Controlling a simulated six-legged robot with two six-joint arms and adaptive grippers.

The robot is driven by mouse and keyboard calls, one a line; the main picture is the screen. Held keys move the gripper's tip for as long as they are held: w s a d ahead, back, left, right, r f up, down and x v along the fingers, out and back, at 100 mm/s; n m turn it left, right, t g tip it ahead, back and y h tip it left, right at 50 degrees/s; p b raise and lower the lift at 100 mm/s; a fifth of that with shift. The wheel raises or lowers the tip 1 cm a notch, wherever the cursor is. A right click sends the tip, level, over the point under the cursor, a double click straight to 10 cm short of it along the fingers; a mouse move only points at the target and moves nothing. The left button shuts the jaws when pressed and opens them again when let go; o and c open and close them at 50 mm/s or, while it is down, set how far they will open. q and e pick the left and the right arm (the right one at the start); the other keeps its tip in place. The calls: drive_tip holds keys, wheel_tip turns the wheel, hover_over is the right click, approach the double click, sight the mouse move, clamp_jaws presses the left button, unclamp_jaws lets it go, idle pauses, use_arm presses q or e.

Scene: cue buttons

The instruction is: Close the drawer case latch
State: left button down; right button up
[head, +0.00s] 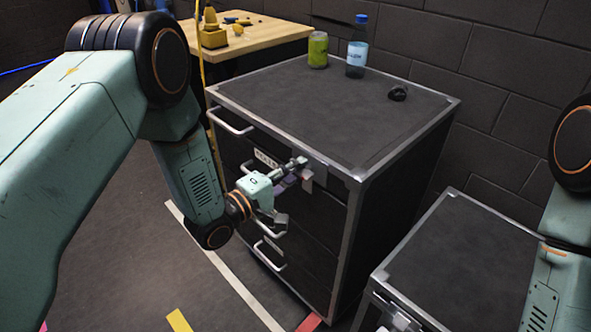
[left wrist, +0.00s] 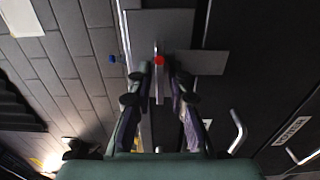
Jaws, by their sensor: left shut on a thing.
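The dark drawer case (head: 335,110) with metal edges stands in the middle of the head view. Its latch (head: 317,165) is a grey metal piece at the upper front, near the right corner. My left gripper (head: 299,172) is at the latch, and its fingers hide part of it. In the left wrist view the latch lever (left wrist: 159,88), with a red spot near its far end, lies between the two fingers of my left gripper (left wrist: 162,80), which is shut on it. My right arm shows at the right edge of the head view, but its gripper is out of view.
A green can (head: 318,50), a bottle (head: 357,48) and a small black object (head: 398,92) stand on the case. Drawer handles (head: 230,122) stick out in front. A lower dark case (head: 465,250) stands at right; a wooden table (head: 255,35) is behind.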

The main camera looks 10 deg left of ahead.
use_arm(q)
drive_tip(key=shift+w+r, duration=0.1)
drive_tip(key=c, duration=1.5)
unclamp_jaws()
drive_tip(key=v, duration=1.2)
